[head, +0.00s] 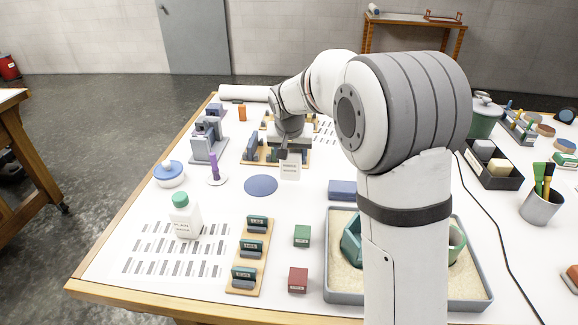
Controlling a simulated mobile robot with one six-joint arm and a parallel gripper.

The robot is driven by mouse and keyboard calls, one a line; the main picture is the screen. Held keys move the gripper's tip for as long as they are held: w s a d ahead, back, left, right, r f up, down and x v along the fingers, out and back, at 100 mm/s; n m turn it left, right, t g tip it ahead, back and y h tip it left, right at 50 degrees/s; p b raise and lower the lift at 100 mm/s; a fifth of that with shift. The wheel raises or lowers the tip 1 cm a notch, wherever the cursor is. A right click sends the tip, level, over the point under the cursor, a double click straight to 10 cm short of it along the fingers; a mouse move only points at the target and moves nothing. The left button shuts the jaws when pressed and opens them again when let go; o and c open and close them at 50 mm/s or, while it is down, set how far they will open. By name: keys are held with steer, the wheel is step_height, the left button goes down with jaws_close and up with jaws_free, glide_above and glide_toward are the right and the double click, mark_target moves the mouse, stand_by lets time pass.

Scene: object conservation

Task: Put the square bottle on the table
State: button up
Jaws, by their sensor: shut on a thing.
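My gripper (284,150) is at the far middle of the table, seen small and partly hidden by its own wrist. It is shut on a white, square-faced thing with printed lines (290,168), which hangs just below the jaws. Its top is hidden, so I cannot tell for sure whether it is the square bottle, or whether it touches the table. A white bottle with a green cap and a printed label (186,220) stands upright on the table (325,172) at the front left, apart from my gripper.
A blue disc (261,185) lies just in front of the held thing. A blue-lidded jar (169,174), purple stick on a base (214,170) and grey rack (207,147) stand left. A wooden rack (247,262), two small blocks and a sand tray (333,298) are in front.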

mark_target(293, 168)
steer(key=shift+w+d+f, duration=0.15)
steer(key=shift+d+f, duration=0.1)
steer(key=shift+f, duration=0.6)
step_height(293, 168, down, 4)
steer(key=shift+r+p, duration=0.15)
steer(key=shift+p, duration=0.2)
steer(key=shift+d, duration=0.1)
steer(key=o, duration=1.2)
steer(key=shift+c, duration=0.2)
